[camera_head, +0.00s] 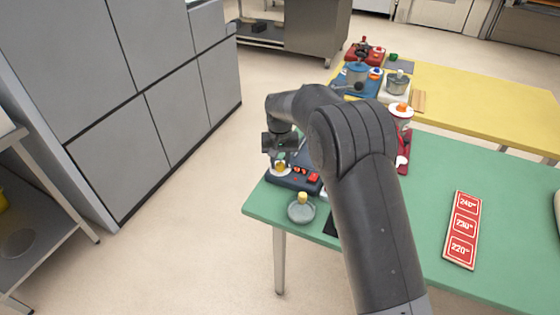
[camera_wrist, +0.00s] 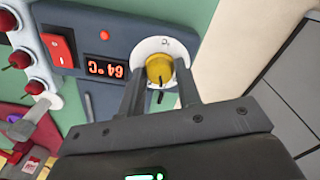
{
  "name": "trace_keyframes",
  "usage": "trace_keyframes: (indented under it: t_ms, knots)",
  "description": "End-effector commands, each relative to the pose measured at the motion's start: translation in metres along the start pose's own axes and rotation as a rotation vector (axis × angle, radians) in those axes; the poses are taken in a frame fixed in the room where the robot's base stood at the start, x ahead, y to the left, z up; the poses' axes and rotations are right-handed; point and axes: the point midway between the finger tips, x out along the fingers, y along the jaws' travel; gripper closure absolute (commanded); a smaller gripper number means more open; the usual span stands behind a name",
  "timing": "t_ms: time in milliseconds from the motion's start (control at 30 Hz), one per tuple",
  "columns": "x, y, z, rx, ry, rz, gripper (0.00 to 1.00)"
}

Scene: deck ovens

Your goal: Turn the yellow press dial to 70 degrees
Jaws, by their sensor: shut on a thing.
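The yellow press dial (camera_wrist: 159,68) sits on a round white plate (camera_wrist: 149,47) on a dark blue panel (camera_wrist: 125,17). A display (camera_wrist: 106,69) beside it appears upside down in the wrist view and seems to read 64 °C. My gripper (camera_wrist: 160,80) is shut on the yellow dial, one finger on either side. In the head view my gripper (camera_head: 281,156) reaches down over the blue unit (camera_head: 300,183) at the near left end of the green table, and the dial shows as a small yellow spot (camera_head: 281,167).
A red rocker switch (camera_wrist: 58,48) and red-tipped levers (camera_wrist: 20,60) lie left of the dial in the wrist view. A round lidded pot (camera_head: 301,213) stands near the blue unit. A red temperature card (camera_head: 464,230) lies on the green table (camera_head: 515,225). More devices stand along the yellow table (camera_head: 480,100).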

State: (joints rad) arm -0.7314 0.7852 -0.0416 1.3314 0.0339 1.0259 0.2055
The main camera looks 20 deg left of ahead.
Motion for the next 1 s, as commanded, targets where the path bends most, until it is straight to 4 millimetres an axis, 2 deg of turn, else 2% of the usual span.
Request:
trace_keyframes:
  t_ms: [167, 200, 433, 767, 867, 1000]
  knots:
    - [-0.001, -0.001, 0.000, -0.001, 0.001, -0.001, 0.92]
    - [-0.001, -0.001, 0.000, -0.001, 0.001, -0.001, 0.67]
    - [0.000, -0.001, 0.000, -0.001, 0.001, -0.001, 0.49]
    - [-0.006, 0.000, -0.001, -0.001, 0.002, -0.001, 0.48]
    - [-0.020, 0.000, -0.001, -0.001, 0.004, -0.002, 0.48]
    - [-0.048, 0.000, -0.001, -0.001, 0.005, -0.002, 0.48]
